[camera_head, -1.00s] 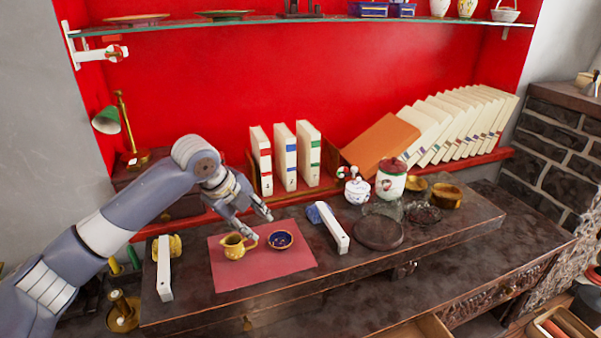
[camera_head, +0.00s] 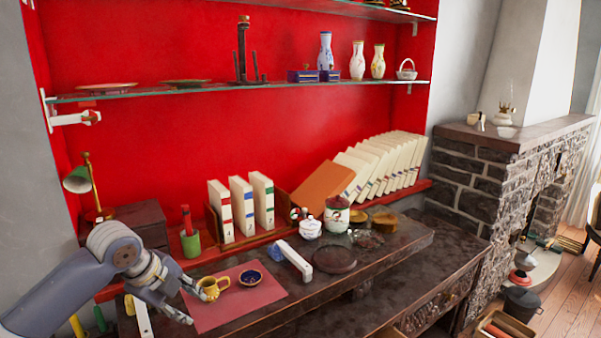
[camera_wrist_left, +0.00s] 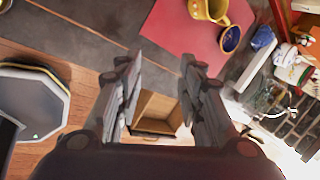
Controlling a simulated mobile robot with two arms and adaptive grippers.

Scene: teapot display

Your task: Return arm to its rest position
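My left gripper (camera_head: 188,304) is at the left end of the dark display board, just left of the yellow jug, with its fingers apart and nothing between them. In the left wrist view the two fingers (camera_wrist_left: 160,78) are also spread and empty. The yellow jug (camera_head: 210,289) stands on the red mat (camera_head: 240,307), and the small dark blue bowl (camera_head: 250,278) sits to its right. In the left wrist view the jug (camera_wrist_left: 207,10) and bowl (camera_wrist_left: 230,38) are beyond the fingers, apart from them. My right gripper is not in view.
Three white binders (camera_head: 242,207) stand behind the mat. A white bar (camera_head: 296,262), a round dark stand (camera_head: 335,260) and lidded jars (camera_head: 337,214) are to the right. A green cup (camera_head: 190,243) and a brass lamp (camera_head: 80,182) are near the arm. An open drawer (camera_wrist_left: 158,110) shows below the fingers.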

